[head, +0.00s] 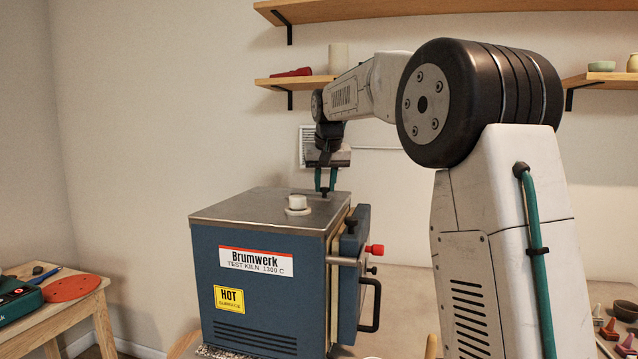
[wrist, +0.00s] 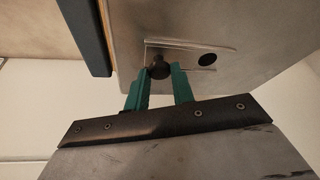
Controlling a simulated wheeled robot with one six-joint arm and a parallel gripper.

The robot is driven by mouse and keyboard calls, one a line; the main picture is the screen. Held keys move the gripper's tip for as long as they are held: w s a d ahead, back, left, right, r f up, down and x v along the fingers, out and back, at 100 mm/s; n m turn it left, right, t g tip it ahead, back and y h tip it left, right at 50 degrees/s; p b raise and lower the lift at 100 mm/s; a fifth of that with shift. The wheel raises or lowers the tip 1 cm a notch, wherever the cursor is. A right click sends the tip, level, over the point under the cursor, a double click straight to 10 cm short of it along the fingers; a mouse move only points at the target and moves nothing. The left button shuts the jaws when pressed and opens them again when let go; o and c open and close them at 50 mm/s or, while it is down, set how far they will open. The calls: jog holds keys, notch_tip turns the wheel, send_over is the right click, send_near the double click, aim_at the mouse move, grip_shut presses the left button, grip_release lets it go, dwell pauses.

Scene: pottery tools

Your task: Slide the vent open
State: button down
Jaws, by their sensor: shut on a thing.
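The kiln (head: 262,262) is a blue box with a grey metal top and a "Brumwerk" label. My gripper (head: 325,184) points down at the back right of its top. In the wrist view, the teal fingers of my gripper (wrist: 166,82) are shut on a small dark vent knob (wrist: 159,68), one finger on each side. The knob sits between thin metal rails (wrist: 190,42) on the kiln top. A dark round hole (wrist: 207,59) shows uncovered to the right of the knob. In the head view the fingers largely hide the knob.
A white knob (head: 297,203) stands on the kiln top, left of my gripper. The kiln door has a black handle (head: 370,305) and a red knob (head: 375,250). A wall shelf (head: 295,82) is behind. A side table (head: 60,305) with tools stands at left.

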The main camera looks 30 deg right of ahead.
jog(key=c, duration=1.4)
grip_release()
jog(key=shift+s+d, duration=0.1)
jog(key=shift+d, duration=0.05)
jog(key=shift+c, duration=0.2)
jog(key=shift+o, duration=1.3)
jog(key=shift+s+d, duration=0.1)
jog(key=shift+a+r, duration=0.2)
jog(key=shift+r, duration=0.15)
jog(key=d+v, duration=0.1)
jog(key=v, duration=0.6)
jog(key=shift+a, duration=0.4)
jog(key=shift+s, duration=0.15)
